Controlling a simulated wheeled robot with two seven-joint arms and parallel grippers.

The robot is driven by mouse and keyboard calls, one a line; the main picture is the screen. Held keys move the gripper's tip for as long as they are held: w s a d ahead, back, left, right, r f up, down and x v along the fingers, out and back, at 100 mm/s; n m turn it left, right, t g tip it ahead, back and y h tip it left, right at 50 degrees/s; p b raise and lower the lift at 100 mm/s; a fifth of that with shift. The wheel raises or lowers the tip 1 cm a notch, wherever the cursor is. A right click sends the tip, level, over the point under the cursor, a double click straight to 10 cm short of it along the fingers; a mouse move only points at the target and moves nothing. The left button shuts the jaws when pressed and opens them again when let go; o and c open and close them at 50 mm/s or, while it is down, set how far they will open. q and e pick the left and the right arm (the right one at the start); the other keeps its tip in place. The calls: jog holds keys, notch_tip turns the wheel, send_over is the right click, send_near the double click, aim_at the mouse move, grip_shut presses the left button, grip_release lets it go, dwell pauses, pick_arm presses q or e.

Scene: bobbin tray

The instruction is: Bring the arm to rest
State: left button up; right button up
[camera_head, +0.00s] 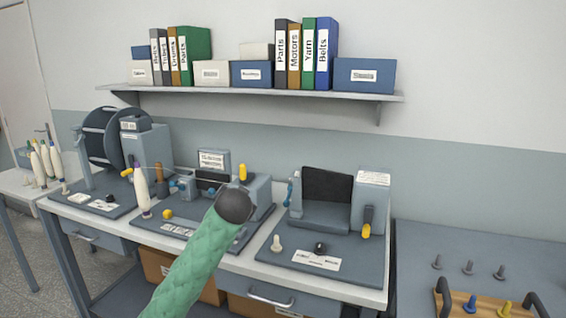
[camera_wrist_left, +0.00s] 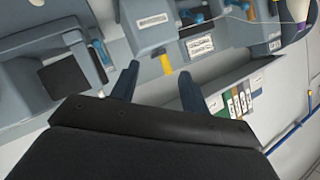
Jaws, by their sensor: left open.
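My left arm, in a green sleeve (camera_head: 195,262), reaches up from the bottom of the head view. Its dark round wrist end (camera_head: 235,205) is in front of the middle machine on the bench; the fingers are hidden there. In the left wrist view my left gripper (camera_wrist_left: 158,80) is open, its two dark fingers apart with nothing held. A yellow lever (camera_wrist_left: 166,64) shows between the fingertips in that view; I cannot tell how far beyond them it is. A yellow lever (camera_head: 242,172) also shows just above my wrist in the head view. My right gripper is not in view.
The bench (camera_head: 335,288) carries a left winder (camera_head: 149,150), the middle machine (camera_head: 259,190) and a right machine (camera_head: 370,200). A white cone (camera_head: 142,190) stands left of my wrist. A shelf (camera_head: 260,93) hangs above. A table with pegs (camera_head: 480,240) is at right.

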pick_arm(q)
jog(key=s+a+f+n+g+h, duration=0.15)
jog(key=s+f+g, duration=0.25)
jog(key=s+f, duration=1.4)
jog(key=s+a+f+n+g+h, duration=0.15)
jog(key=s+f+g, duration=0.25)
jog(key=s+f, duration=1.35)
jog(key=s+f+g, duration=0.2)
jog(key=s+f, duration=0.5)
jog(key=s, duration=0.3)
jog(key=s+f+g, duration=0.2)
jog(key=s+f, duration=0.6)
jog(key=s, duration=0.2)
jog(key=shift+d+n, duration=0.3)
jog(key=shift+d, duration=0.15)
